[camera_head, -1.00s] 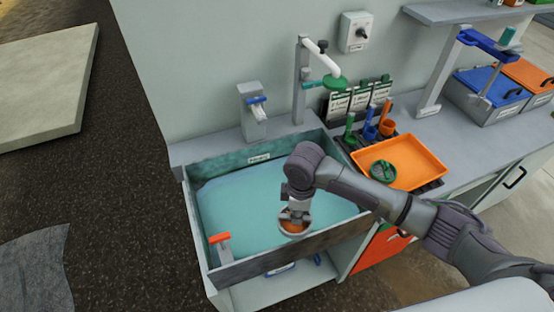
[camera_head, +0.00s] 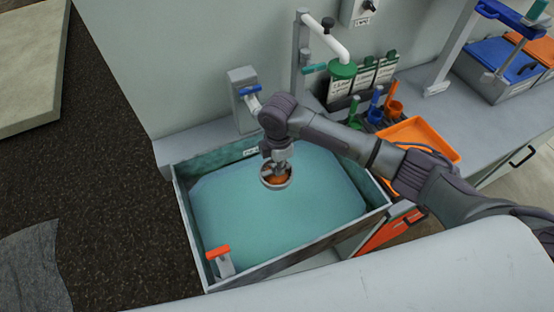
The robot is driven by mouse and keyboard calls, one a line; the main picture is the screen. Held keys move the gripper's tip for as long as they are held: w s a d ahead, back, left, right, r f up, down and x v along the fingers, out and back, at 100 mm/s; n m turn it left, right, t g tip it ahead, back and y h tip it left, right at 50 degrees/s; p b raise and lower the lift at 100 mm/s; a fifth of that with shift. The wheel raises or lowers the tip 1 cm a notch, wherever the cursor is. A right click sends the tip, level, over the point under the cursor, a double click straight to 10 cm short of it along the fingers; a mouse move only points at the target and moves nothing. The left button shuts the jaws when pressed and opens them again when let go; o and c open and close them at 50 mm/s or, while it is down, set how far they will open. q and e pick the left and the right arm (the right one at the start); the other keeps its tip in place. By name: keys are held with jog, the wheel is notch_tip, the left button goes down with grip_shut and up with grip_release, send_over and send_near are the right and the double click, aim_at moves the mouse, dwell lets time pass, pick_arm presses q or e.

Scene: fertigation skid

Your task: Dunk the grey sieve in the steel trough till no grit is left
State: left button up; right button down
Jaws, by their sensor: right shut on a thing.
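The steel trough (camera_head: 288,268) is full of blue-green water (camera_head: 250,220). My right gripper (camera_head: 277,167) reaches in from the right and points down over the back middle of the trough. It is shut on the grey sieve (camera_head: 289,184), a small round piece with a pale grey rim and orange-brown showing inside. The sieve looks about level; I cannot tell whether its underside touches the water. The gripper's fingers partly cover the inside, so any grit is hard to make out. My left gripper is out of view.
An orange-handled valve (camera_head: 218,253) stands at the trough's front left corner. A blue-handled tap (camera_head: 250,91) and a green spray head (camera_head: 342,70) hang behind the trough. An orange tray (camera_head: 428,133) lies on the right counter, partly behind my arm.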

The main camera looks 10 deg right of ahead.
notch_tip(320, 180, down, 3)
jog(key=shift+w+f+b, duration=0.1)
jog(key=shift+f+b, duration=0.1)
jog(key=shift+b, duration=1.05)
notch_tip(320, 180, down, 2)
jog(key=shift+f+b, duration=0.1)
jog(key=shift+b, duration=0.85)
pick_arm(q)
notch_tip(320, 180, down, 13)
jog(key=b, duration=0.7)
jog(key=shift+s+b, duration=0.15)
jog(key=shift+b, duration=0.15)
pick_arm(e)
jog(key=shift+f, duration=6.7)
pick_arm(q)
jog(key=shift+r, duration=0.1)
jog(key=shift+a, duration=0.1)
